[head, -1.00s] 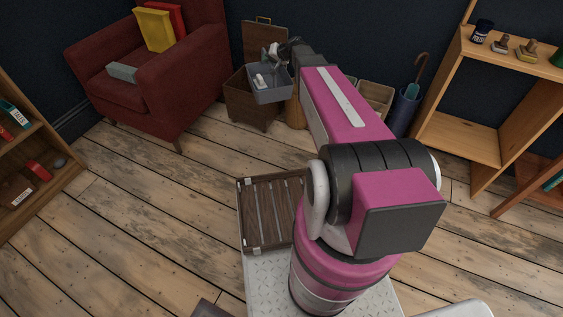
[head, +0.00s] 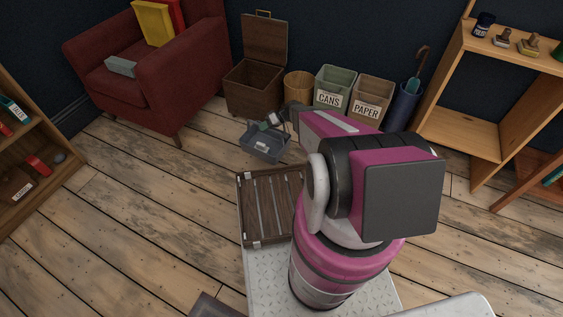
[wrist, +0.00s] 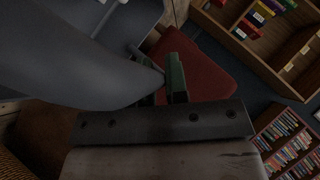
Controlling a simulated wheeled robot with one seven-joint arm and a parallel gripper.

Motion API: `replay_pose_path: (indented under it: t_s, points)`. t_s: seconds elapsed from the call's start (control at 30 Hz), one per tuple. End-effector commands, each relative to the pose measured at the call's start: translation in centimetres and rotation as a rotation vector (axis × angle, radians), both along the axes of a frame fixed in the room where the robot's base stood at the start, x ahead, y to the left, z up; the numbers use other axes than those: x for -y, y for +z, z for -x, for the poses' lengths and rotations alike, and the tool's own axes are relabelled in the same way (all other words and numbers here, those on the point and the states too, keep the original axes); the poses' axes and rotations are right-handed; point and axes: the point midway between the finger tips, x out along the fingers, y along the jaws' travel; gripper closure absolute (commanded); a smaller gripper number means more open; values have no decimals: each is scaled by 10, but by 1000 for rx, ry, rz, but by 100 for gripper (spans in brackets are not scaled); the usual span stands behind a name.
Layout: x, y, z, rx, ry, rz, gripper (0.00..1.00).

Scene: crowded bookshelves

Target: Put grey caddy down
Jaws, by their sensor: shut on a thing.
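The grey caddy (head: 262,151) is an open box in front of the wooden chest in the head view, with a small pale item inside. My gripper (head: 272,121) is shut on it at its upper part. The caddy looks low over the floorboards; I cannot tell whether its base touches them. In the wrist view a large grey surface (wrist: 75,65), probably the caddy, fills the left beside my green-padded fingers (wrist: 165,85). The exact grip is mostly hidden.
Behind stand an open-lidded wooden chest (head: 252,92), a round tan bin (head: 298,86), the CANS bin (head: 333,90), the PAPER bin (head: 369,100) and an umbrella stand (head: 403,106). A red armchair (head: 160,75) is left. A slatted crate (head: 270,207) sits near my base. Floor left of the caddy is clear.

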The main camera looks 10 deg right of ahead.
Motion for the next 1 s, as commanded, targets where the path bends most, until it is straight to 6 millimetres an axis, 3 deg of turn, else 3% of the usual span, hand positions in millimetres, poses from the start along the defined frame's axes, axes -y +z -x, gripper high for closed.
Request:
replay_pose_path:
  t_s: [0.03, 0.13, 0.37, 1.0]
  points:
    - [-2, -15, 8, -5, 20, 0, 100]
    - [-5, -33, 22, -5, 52, 2, 100]
    - [-5, -54, 33, -3, 82, 4, 100]
    - [86, -120, -22, -4, 83, 5, 100]
